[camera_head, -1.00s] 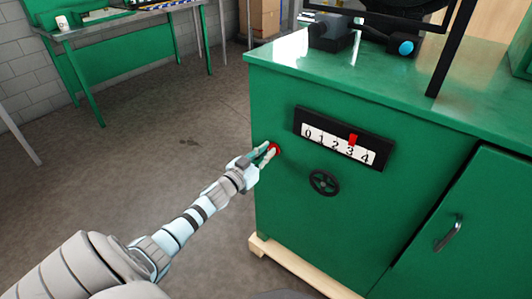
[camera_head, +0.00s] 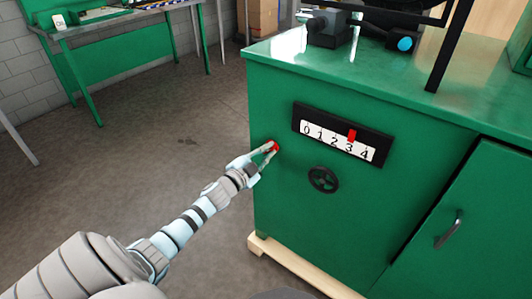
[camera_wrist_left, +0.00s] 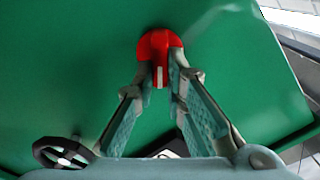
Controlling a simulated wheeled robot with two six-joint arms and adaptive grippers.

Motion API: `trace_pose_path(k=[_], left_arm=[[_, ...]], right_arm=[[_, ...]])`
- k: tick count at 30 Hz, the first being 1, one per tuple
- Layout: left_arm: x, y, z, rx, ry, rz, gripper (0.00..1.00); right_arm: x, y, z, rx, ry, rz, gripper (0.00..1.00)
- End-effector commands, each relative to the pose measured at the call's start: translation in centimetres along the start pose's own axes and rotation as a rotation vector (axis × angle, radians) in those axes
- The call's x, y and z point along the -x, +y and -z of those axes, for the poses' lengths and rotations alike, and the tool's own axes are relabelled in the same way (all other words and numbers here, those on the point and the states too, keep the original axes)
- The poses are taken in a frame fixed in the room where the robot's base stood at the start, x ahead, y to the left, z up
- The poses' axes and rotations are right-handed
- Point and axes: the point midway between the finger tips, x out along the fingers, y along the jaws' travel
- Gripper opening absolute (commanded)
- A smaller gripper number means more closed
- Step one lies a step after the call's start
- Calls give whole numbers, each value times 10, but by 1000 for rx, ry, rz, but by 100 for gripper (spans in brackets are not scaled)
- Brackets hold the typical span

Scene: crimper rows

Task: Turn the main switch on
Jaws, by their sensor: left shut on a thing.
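The main switch (camera_head: 274,147) is a red round knob on the green cabinet's front, left of the number scale. In the left wrist view the red knob (camera_wrist_left: 160,44) shows a raised grip with a white mark, pointing straight down the picture. My left gripper (camera_head: 266,152) is at the knob, its two fingers on either side of the raised grip. The left wrist view shows the fingertips (camera_wrist_left: 162,75) closed on that grip. The fingers hide part of the knob in the head view. My right gripper is not in view.
The green cabinet (camera_head: 290,210) carries a scale (camera_head: 343,134) numbered 0 to 4 with a red pointer near 3. A black handwheel (camera_head: 323,179) sits below the scale. A cabinet door with a handle (camera_head: 449,230) is at right. Floor on the left is clear.

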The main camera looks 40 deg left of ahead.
Motion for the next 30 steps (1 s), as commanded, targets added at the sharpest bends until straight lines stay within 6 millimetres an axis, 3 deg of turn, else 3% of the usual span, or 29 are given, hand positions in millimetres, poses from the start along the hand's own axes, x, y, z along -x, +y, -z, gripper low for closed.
trace_pose_path(k=[18,30], left_arm=[[0,8,-4,-559,-2,-2,0],[0,9,-4,-756,-1,-2,0]], right_arm=[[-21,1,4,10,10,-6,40],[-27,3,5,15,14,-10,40]])
